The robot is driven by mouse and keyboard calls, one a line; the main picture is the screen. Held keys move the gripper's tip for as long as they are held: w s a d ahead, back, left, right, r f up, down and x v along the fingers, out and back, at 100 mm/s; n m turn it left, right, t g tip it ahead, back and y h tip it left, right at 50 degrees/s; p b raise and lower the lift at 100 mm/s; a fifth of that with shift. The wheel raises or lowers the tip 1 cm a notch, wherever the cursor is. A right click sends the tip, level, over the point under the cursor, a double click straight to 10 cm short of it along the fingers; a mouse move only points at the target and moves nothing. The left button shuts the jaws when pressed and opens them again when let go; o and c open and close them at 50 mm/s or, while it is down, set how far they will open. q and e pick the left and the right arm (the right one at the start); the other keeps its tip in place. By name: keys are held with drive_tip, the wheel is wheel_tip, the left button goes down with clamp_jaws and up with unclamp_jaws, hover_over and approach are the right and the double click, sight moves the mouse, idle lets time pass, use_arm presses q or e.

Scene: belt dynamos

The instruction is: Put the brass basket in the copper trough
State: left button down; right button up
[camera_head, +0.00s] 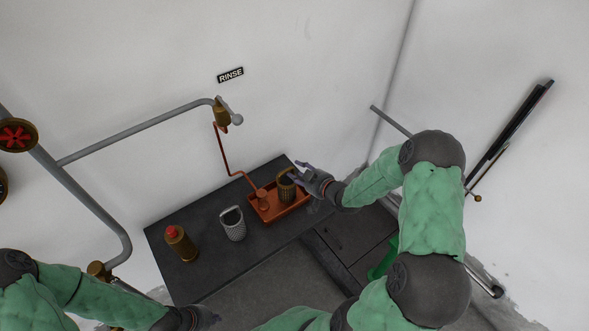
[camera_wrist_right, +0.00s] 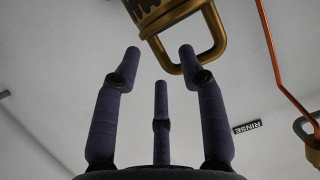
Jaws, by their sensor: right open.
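The brass basket (camera_head: 286,190) appears upright in the right part of the copper trough (camera_head: 264,216); I cannot tell if it rests on the bottom. The trough lies on the dark bench. My right gripper (camera_head: 297,172) is just right of the basket, its fingers spread open. In the right wrist view the basket (camera_wrist_right: 152,8) shows at the top, with its looped handle (camera_wrist_right: 218,38) by the fingertips of the open right gripper (camera_wrist_right: 161,62). My left gripper (camera_head: 205,317) is at the bottom edge, and its fingers are too unclear to read.
A grey perforated basket (camera_head: 233,225) stands left of the trough. A brass bottle with a red top (camera_head: 180,243) stands further left. A copper pipe (camera_head: 223,151) comes down from a wall tap (camera_head: 222,115) to the trough. The bench front (camera_head: 232,265) is clear.

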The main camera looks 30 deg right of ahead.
drive_tip(key=v, duration=0.9)
drive_tip(key=shift+p, duration=0.35)
